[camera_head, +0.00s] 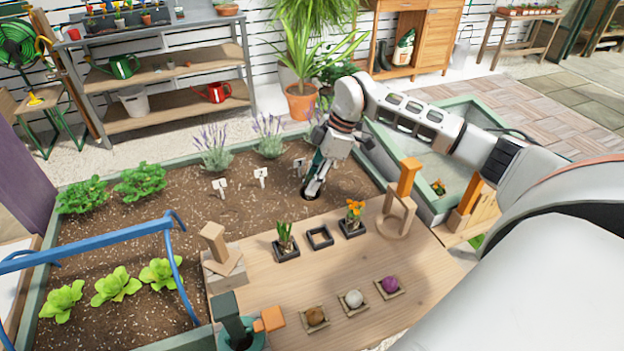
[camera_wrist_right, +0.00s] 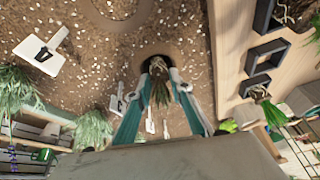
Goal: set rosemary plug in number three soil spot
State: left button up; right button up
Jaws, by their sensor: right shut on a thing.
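My right gripper (camera_head: 312,190) points down at a dark hole in the soil bed (camera_head: 150,215), near the third white marker (camera_head: 299,163) from the left. In the right wrist view its fingers (camera_wrist_right: 157,82) are shut on the rosemary plug (camera_wrist_right: 160,94), a tuft of narrow green leaves. The plug's root end lies over or in the dark hole (camera_wrist_right: 156,60); its depth cannot be told. The other markers (camera_head: 219,186) (camera_head: 261,176) stand to the left; the numbers are too small to read surely. My left gripper is not in view.
On the wooden table (camera_head: 290,285), an empty black square holder (camera_head: 320,238) sits between a green plug (camera_head: 285,242) and an orange-flowered plug (camera_head: 354,214). A wooden stand (camera_head: 397,213) is to the right. Lavender plants (camera_head: 268,137) grow behind the markers. A blue handle frame (camera_head: 90,248) crosses the left.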

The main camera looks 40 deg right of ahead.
jog(key=shift+f, duration=0.4)
jog(key=o, duration=0.7)
jog(key=shift+o, duration=0.2)
jog(key=o, duration=0.5)
jog(key=shift+o, duration=0.2)
